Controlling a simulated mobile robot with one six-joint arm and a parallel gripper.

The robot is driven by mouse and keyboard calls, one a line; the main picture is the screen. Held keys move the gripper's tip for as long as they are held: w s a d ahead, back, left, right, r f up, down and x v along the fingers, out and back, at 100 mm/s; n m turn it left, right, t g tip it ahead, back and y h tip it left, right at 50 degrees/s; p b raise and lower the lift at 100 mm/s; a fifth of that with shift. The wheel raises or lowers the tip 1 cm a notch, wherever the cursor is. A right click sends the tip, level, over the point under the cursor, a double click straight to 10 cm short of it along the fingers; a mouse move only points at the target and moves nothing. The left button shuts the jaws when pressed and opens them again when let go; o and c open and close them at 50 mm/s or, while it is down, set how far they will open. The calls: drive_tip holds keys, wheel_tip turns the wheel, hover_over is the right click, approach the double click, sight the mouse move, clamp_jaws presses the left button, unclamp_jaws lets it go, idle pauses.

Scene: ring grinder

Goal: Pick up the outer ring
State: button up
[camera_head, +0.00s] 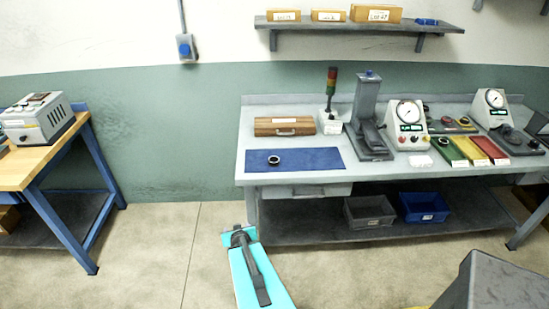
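A small dark ring (274,160) with a pale centre lies flat on the blue mat (312,158) at the left end of the grey workbench. It looks like the outer ring, but it is too small to make out details. Another dark ring (444,142) shows at the green tray (447,150) further right. I cannot tell whether it is of the same kind. I see no gripper fingers in this view, and nothing touches the ring on the mat.
A brown wooden case (284,126), a signal light (330,95), a dark press (367,115) and a dial gauge (407,122) stand behind and right of the mat. A turquoise body with a dark bar (258,272) is in front. A wooden-topped bench (35,160) stands left.

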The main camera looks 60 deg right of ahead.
drive_tip(key=s+d+r+m+t+h+p, duration=0.1)
drive_tip(key=s+d+r+m+h+p, duration=0.2)
drive_tip(key=d+r, duration=0.7)
drive_tip(key=t+h, duration=0.1)
drive_tip(key=h, duration=0.2)
approach(275, 175)
drive_tip(key=shift+w+d+r, duration=0.4)
drive_tip(key=shift+d+r, duration=0.05)
drive_tip(key=shift+r, duration=0.1)
drive_tip(key=shift+w+d+r, duration=0.35)
drive_tip(key=shift+d+r, duration=0.05)
drive_tip(key=shift+r, duration=0.2)
drive_tip(key=shift+w+d+f, duration=0.1)
drive_tip(key=shift+d+f, duration=0.05)
drive_tip(key=shift+w+d+f+b, duration=0.1)
drive_tip(key=shift+w+d+b, duration=0.25)
drive_tip(key=shift+b, duration=0.75)
drive_tip(key=b+x, duration=0.2)
drive_tip(key=b, duration=0.4)
drive_tip(key=shift+w+d, duration=0.25)
drive_tip(key=shift+d, duration=0.05)
drive_tip(key=d+b, duration=0.1)
drive_tip(key=b, duration=0.2)
drive_tip(key=shift+w+d+b, duration=0.1)
drive_tip(key=shift+w+b, duration=0.3)
drive_tip(key=shift+w+d, duration=0.2)
drive_tip(key=shift+d, duration=0.1)
drive_tip(key=shift+p+x, duration=0.4)
drive_tip(key=shift+x, duration=0.4)
